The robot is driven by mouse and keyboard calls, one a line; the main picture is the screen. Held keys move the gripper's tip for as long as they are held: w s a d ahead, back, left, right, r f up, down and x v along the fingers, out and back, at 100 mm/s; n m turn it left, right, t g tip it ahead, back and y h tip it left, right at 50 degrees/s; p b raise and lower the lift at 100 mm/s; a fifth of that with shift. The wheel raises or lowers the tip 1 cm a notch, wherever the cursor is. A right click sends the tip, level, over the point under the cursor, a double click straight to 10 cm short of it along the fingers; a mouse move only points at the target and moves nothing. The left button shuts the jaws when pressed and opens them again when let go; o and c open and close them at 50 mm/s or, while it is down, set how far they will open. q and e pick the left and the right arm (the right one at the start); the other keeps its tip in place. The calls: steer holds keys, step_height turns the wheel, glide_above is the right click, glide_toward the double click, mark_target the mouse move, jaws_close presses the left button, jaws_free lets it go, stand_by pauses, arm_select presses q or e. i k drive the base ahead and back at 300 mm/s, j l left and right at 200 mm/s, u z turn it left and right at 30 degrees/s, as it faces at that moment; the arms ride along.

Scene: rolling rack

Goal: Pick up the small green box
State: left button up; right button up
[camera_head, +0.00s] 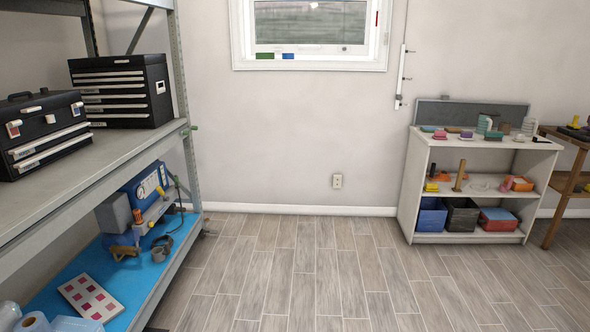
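A small flat green thing (264,56) lies on the sill of the window, beside a white and a blue one (288,56). It is too small to tell if it is a box. Another low green item (494,135) sits on top of the white shelf unit at the right, among small coloured objects. I cannot tell which of these is the small green box. Neither of my grippers is in view.
A metal rack (110,160) on the left holds black toolboxes (122,92) and, below, a blue compressor-like machine (150,184). The white shelf unit (408,190) stands against the back wall, with a wooden shelf (557,215) beside it. The wooden floor (310,270) between is clear.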

mark_target(261, 55)
steer(key=i, duration=2.45)
steer(key=i+l+u, duration=0.1)
steer(key=i, duration=1.1)
steer(key=i+l+u, duration=0.1)
steer(key=i+u, duration=0.25)
steer(key=i+j, duration=0.15)
steer(key=i, duration=0.3)
